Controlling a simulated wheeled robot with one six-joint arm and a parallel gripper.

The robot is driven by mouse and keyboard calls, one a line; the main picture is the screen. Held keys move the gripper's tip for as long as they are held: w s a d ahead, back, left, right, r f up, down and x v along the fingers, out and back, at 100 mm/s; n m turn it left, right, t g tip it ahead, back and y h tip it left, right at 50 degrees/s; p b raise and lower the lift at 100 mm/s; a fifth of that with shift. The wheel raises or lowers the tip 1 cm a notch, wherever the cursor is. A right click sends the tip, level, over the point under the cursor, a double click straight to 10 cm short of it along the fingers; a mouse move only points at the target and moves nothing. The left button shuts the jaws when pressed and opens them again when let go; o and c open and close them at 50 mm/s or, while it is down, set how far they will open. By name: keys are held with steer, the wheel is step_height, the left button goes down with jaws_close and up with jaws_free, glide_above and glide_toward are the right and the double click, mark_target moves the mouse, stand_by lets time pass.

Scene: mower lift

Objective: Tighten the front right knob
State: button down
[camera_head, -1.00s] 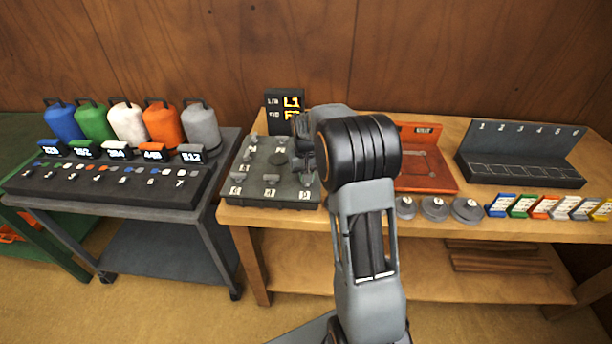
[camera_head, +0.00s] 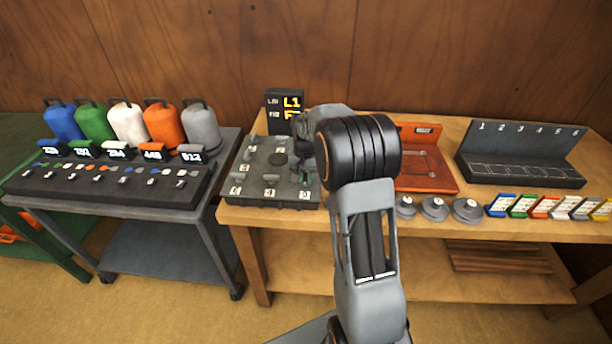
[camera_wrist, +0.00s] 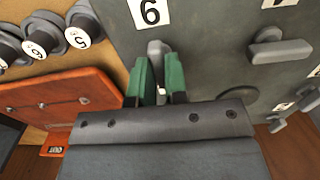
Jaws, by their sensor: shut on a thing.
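The grey knob panel (camera_head: 262,160) lies on the wooden bench, with several grey knobs and white number labels. In the wrist view my gripper (camera_wrist: 160,92) is shut with its green fingers on both sides of a grey knob (camera_wrist: 157,50). This knob stands beside a label (camera_wrist: 150,12) that looks like a 6 or a 9, at the panel's front right corner. Another grey knob (camera_wrist: 280,50) is to its right in the wrist view.
A small display (camera_head: 285,103) behind the panel reads L1; its lower line is partly hidden. An orange tray (camera_head: 425,178) and several grey discs (camera_head: 434,208) stand right of the panel. A dark cart (camera_head: 110,190) with coloured canisters is at the left.

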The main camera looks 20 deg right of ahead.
steer(key=c, duration=1.1)
jaws_free()
steer(key=shift+c, duration=0.2)
step_height(320, 180, up, 14)
steer(key=n, duration=0.2)
glide_above(306, 183)
step_height(306, 183, down, 4)
steer(key=s+a+n+t, duration=0.2)
steer(key=s+a, duration=0.3)
steer(key=s, duration=0.5)
steer(key=s+a+n+t, duration=0.2)
steer(key=s+a, duration=0.2)
steer(key=s, duration=0.6)
steer(key=shift+a+f, duration=0.3)
steer(key=shift+a, duration=0.05)
